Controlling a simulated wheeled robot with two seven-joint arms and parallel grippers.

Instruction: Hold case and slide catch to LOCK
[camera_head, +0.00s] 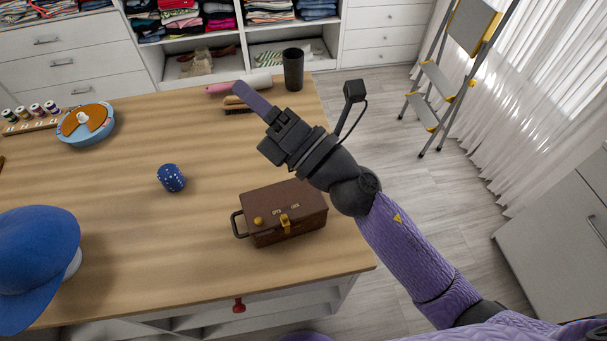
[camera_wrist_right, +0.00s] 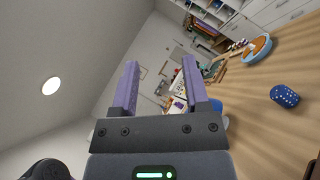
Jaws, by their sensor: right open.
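A brown case (camera_head: 284,212) with a handle on its left side lies on the wooden table near the right front corner. Its front carries a yellow catch (camera_head: 285,223) and a round yellow knob (camera_head: 259,221); small pale markings sit above the catch, too small to read. My right gripper (camera_head: 250,98) is raised above the table, beyond the case and apart from it. In the right wrist view its two purple fingers (camera_wrist_right: 161,88) stand apart with nothing between them. My left gripper is in neither view.
A blue dotted die (camera_head: 171,178), a blue cap (camera_head: 38,262), a round blue-and-orange item (camera_head: 85,122), brushes (camera_head: 238,103) and a black cup (camera_head: 293,69) are on the table. A stepladder (camera_head: 440,85) stands at right. The table between die and case is clear.

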